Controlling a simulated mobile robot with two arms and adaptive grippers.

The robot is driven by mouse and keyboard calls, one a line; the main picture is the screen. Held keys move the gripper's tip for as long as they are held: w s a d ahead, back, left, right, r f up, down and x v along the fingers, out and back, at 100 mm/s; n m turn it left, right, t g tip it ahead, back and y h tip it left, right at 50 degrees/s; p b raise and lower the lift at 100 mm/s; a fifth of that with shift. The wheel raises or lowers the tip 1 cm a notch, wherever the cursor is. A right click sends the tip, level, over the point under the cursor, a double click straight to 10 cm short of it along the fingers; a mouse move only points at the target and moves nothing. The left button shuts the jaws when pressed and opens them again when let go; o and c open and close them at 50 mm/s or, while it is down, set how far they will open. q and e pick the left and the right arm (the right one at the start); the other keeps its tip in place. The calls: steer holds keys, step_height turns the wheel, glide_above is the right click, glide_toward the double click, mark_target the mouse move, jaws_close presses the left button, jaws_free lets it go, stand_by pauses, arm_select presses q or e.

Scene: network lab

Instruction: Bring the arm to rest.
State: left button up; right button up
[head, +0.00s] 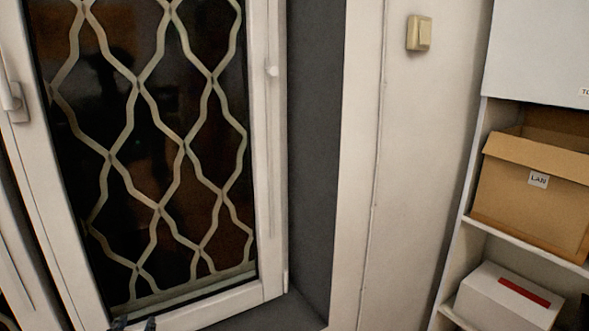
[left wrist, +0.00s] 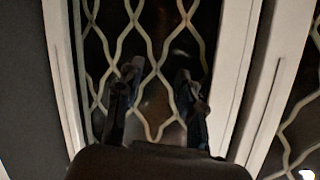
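My left gripper (head: 134,324) shows only as dark fingertips at the bottom edge of the head view, in front of the lower frame of the window. In the left wrist view my left gripper (left wrist: 158,76) has its two dark fingers well apart, with nothing between them but the window lattice behind. My right gripper is in neither view.
A white-framed window (head: 270,130) with a pale wavy lattice fills the left. A light switch (head: 419,33) is on the wall. At the right, a shelf (head: 525,240) holds a cardboard box (head: 540,205) and, below, a white box (head: 505,300) with a red stripe.

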arm_select(q)
steer(key=s+d+f+m+g+h, duration=0.15)
steer(key=s+d+f+g, duration=0.35)
steer(key=s+f, duration=0.65)
steer(key=s+d+f+m+g+h, duration=0.1)
steer(key=s+d+f+g+h, duration=0.3)
steer(key=s+f, duration=0.75)
steer(key=s+d+f+g+y+p, duration=0.1)
steer(key=s+f+g+p, duration=0.2)
steer(key=f, duration=1.9)
steer(key=s+a+f, duration=0.1)
steer(key=s+f, duration=0.5)
steer(key=s, duration=0.2)
steer(key=s+a+f+p, duration=0.1)
steer(key=s+f, duration=0.5)
steer(key=s, duration=0.3)
steer(key=shift+s+a+f+g, duration=0.15)
steer(key=shift+a+f+g, duration=0.15)
steer(key=shift+a+f, duration=0.1)
steer(key=shift+y, duration=0.25)
